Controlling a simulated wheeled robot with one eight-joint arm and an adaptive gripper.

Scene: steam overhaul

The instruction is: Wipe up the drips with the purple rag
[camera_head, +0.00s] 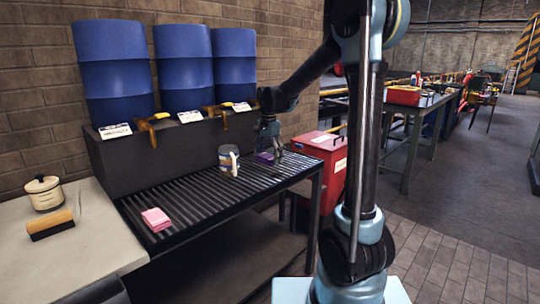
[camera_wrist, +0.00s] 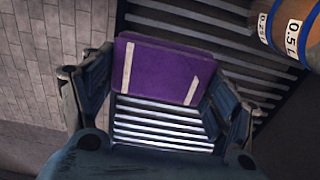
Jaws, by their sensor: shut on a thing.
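The purple rag (camera_head: 265,158) is a folded block at the right end of the slatted metal bench top (camera_head: 190,215). My gripper (camera_head: 268,150) points down over it. In the wrist view the purple rag (camera_wrist: 165,72), with two pale stripes, sits between the fingers, and my gripper (camera_wrist: 162,80) is shut on it. Bright slats show just below the rag; I cannot tell whether it touches them. I cannot make out any drips clearly.
A measuring jug (camera_head: 228,160) stands left of the rag and shows at the wrist view's upper right (camera_wrist: 290,28). A folded pink cloth (camera_head: 156,219) lies front left on the slats. Blue drums (camera_head: 185,70) with taps stand behind. A red bin (camera_head: 322,160) is to the right.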

